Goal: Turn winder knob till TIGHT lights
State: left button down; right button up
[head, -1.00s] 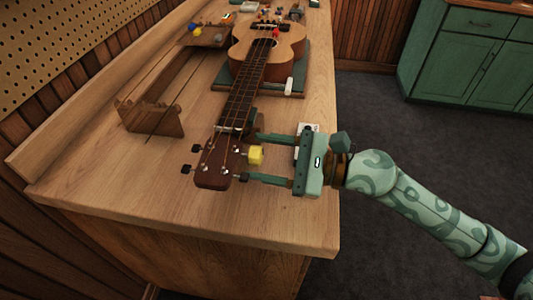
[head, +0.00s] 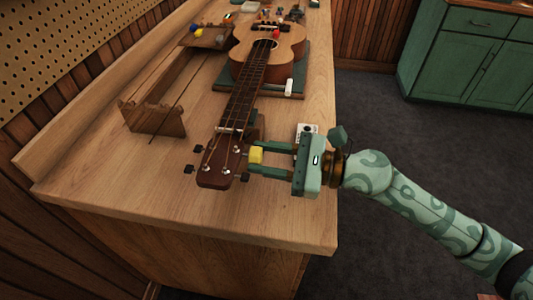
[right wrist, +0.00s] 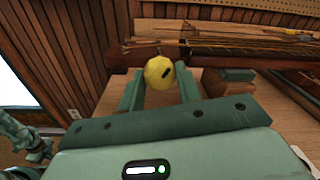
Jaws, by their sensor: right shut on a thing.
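The yellow winder knob (head: 256,155) sits at the right side of the ukulele's dark headstock (head: 219,166). My right gripper (head: 253,158) reaches in from the right and is shut on the knob, one finger on each side. In the right wrist view the faceted yellow knob (right wrist: 159,72), with a dark slot mark, sits between the green fingertips (right wrist: 160,84). The ukulele (head: 268,47) lies on its back on the bench, neck toward me. A small white panel (head: 307,130) lies partly behind the gripper; I cannot read any light on it. My left gripper is out of view.
A wooden rack (head: 155,118) stands left of the neck on the bench (head: 100,190). The ukulele body rests on a green mat (head: 290,91). Small coloured items lie at the back. Dark open floor (head: 400,120) is to the right.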

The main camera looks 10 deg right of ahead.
jog(key=m+p, duration=0.2)
jog(key=m, duration=0.1)
jog(key=m+p, duration=0.2)
jog(key=shift+r, duration=0.25)
jog(key=m+p, duration=0.3)
jog(key=m, duration=0.2)
jog(key=shift+m+g+p, duration=0.3)
jog(key=shift+g, duration=0.1)
jog(key=m+p, duration=0.3)
jog(key=m, duration=0.2)
jog(key=shift+w, duration=0.1)
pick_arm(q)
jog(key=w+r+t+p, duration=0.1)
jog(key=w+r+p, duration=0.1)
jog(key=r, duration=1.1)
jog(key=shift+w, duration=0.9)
pick_arm(e)
jog(key=m, duration=0.4)
jog(key=shift+f+m+g, duration=0.15)
jog(key=shift+m+g, duration=0.15)
jog(key=shift+m, duration=0.1)
pick_arm(q)
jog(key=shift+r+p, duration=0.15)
jog(key=shift+p, duration=0.2)
pick_arm(e)
jog(key=shift+d, duration=0.1)
jog(key=o, duration=1)
